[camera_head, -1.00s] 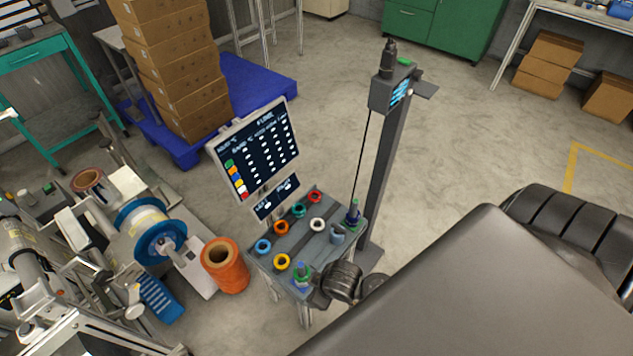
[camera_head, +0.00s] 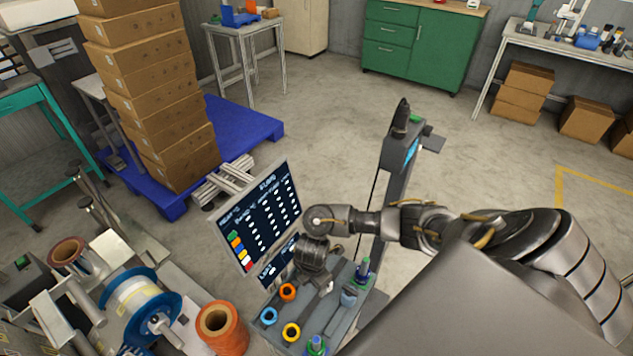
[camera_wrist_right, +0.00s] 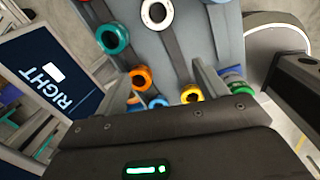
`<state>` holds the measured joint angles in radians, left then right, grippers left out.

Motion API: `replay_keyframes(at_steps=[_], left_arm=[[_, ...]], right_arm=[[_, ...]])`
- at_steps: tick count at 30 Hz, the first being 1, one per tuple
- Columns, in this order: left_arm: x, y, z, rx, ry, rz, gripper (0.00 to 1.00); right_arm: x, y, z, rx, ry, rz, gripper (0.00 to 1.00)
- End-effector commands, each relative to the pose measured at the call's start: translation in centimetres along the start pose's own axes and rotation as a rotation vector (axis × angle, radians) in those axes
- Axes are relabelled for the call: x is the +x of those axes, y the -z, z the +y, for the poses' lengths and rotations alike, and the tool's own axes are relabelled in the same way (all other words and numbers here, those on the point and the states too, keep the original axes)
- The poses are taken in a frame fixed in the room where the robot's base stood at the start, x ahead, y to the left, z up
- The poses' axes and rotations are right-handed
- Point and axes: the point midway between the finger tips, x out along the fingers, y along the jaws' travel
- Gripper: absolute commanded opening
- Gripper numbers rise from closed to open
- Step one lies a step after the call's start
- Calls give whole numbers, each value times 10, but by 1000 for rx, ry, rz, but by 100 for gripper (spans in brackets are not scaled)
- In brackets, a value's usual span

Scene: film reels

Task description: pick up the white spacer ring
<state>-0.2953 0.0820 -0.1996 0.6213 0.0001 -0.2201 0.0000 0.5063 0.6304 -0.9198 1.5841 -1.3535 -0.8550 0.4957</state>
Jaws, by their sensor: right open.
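The white spacer ring (camera_wrist_right: 157,13) lies on the grey rack at the top edge of the right wrist view, partly cut off. In the head view it is hidden behind my right arm. My right gripper (camera_wrist_right: 165,78) is open, its two fingers apart with nothing held. The white ring is ahead of the fingertips in the wrist view. In the head view my right gripper (camera_head: 322,284) hangs over the rack. My left gripper is not in view.
The rack also bears a teal ring (camera_wrist_right: 112,40), orange ring (camera_head: 288,292), blue ring (camera_head: 269,316) and yellow ring (camera_head: 291,332). Green-based pegs (camera_head: 362,271) stand at its edge. A screen (camera_head: 261,215) rises behind it, with a tall post (camera_head: 398,155) to the right.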

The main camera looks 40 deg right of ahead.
Motion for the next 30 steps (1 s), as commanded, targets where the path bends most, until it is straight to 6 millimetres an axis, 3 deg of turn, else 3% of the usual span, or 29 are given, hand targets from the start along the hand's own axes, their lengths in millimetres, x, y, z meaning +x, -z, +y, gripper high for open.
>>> replay_keyframes(at_steps=[1, 3, 6, 10, 15, 21, 30], left_arm=[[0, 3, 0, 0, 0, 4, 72], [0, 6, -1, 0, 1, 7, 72], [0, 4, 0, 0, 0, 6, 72], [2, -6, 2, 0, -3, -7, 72], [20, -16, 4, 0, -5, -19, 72], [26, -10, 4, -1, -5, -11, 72], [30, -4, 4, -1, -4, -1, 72]], right_arm=[[-3, -18, 1, -12, 25, -35, 72], [-6, -34, 0, -22, 52, -65, 72], [-8, -44, -1, -27, 71, -82, 72], [-4, -45, -2, -28, 74, -84, 72], [24, -46, -5, -25, 75, -83, 72], [45, -48, -6, -27, 73, -83, 72], [58, -49, -9, -27, 74, -83, 72]])
